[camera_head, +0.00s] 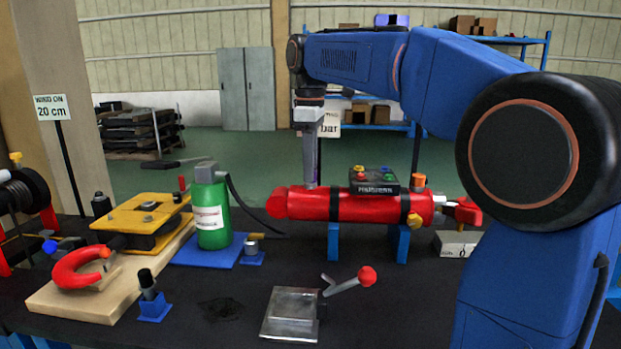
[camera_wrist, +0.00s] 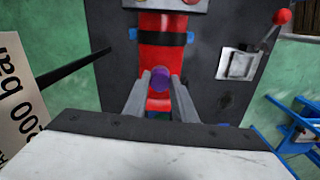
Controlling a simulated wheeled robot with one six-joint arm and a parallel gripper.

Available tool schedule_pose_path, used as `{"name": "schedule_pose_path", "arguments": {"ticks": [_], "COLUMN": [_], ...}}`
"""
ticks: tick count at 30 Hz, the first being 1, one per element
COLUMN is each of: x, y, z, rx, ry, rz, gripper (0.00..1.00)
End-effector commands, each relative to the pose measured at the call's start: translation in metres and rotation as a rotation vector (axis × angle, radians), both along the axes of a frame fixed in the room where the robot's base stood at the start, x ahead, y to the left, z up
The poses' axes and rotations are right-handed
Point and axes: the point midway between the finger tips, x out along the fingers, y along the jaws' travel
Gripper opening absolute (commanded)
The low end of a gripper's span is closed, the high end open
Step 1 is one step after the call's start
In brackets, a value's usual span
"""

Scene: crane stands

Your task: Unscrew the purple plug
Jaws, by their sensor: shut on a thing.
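The purple plug (camera_wrist: 160,77) shows in the wrist view, in the upper face of the red cylinder (camera_wrist: 160,50). My gripper (camera_wrist: 160,80) has one grey finger on each side of the plug and is shut on it. In the head view the red cylinder (camera_head: 350,206) lies level on blue supports, held by black bands. There my gripper (camera_head: 310,184) points straight down onto the cylinder's left part. The plug is hidden behind the fingers in the head view. I cannot tell how far the plug is threaded in.
A black box with coloured buttons (camera_head: 373,182) sits on the cylinder, right of my gripper. A green bottle (camera_head: 212,213) with a hose stands to the left. A metal block with a red-knobbed lever (camera_head: 291,312) is in front. A sign reading "bar" (camera_head: 329,123) stands behind my gripper.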

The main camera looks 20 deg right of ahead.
Motion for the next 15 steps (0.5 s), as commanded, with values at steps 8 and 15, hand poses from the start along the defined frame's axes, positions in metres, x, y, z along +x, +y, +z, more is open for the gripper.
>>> {"name": "schedule_pose_path", "arguments": {"ticks": [8, 15], "x": [0.0003, 0.0003], "y": [0.0, 0.0], "z": [0.001, 0.0012], "rx": [0.0, 0.0], "ry": [-0.004, -0.003], "rz": [0.013, 0.141], "gripper": [0.0, 0.0]}}
